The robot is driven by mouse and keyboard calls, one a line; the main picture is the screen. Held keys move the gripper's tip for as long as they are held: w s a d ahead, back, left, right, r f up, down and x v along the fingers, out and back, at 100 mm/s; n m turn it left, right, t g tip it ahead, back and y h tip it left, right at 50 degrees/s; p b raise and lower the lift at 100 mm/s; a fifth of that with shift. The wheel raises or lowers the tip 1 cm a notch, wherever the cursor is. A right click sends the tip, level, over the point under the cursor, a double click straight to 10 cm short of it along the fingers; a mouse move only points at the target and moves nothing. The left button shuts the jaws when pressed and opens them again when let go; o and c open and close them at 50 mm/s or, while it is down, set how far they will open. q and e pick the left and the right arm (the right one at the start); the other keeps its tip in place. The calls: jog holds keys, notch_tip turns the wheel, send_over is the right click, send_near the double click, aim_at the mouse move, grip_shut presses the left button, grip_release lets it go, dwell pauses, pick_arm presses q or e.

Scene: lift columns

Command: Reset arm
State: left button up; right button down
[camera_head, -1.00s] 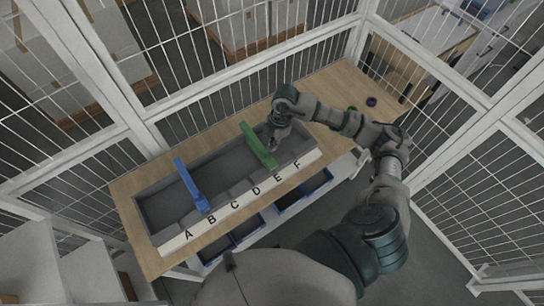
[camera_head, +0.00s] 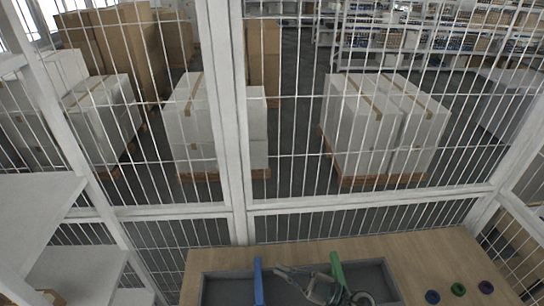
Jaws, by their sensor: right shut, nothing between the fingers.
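My right gripper (camera_head: 308,284) shows at the bottom edge, over the grey tray (camera_head: 225,274) on the wooden table. It is shut and holds nothing. It lies between a blue upright bar (camera_head: 258,281) on its left and a green upright bar (camera_head: 338,271) on its right. I cannot tell whether it touches either bar. The lower part of the tray and most of my right arm are cut off by the frame. My left gripper is not in view.
The wooden table (camera_head: 415,252) has several small rings at its right, among them a purple ring (camera_head: 486,287). A white-framed wire fence (camera_head: 232,150) stands behind the table. White shelves (camera_head: 40,225) stand at the left. Pallets of white boxes (camera_head: 375,125) stand beyond the fence.

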jog(key=w+d+f+m+t+h, duration=0.2)
jog(key=w+d+m+t+h, duration=0.1)
jog(key=d+m+t+h, duration=0.4)
jog(key=w+d+f+m+t+h, duration=0.2)
jog(key=d+m+t+h, duration=0.3)
jog(key=m+h, duration=0.3)
jog(key=s+d+f+m+g+h, duration=0.4)
jog(key=d+f+m+g+h, duration=0.15)
jog(key=f, duration=0.55)
jog(key=s+f+n+g+y, duration=0.1)
jog(key=s+f+g, duration=0.5)
jog(key=s, duration=0.4)
jog(key=s+f+n+g+y, duration=0.1)
jog(key=s+f+g, duration=0.3)
jog(key=s+f, duration=0.45)
notch_tip(320, 180, down, 29)
jog(key=s+g+b, duration=0.2)
jog(key=s+b, duration=0.1)
jog(key=b, duration=0.1)
jog(key=s+d+f+b, duration=0.1)
jog(key=s+f+b, duration=0.1)
jog(key=s+f, duration=0.7)
jog(key=s+d+f+b, duration=0.1)
jog(key=s+d+f, duration=0.1)
jog(key=s+f, duration=0.7)
notch_tip(320, 180, down, 3)
jog(key=shift+d+n+g+h+b, duration=0.3)
jog(key=shift+n+g+h+b, duration=0.05)
jog(key=shift+g+b, duration=0.1)
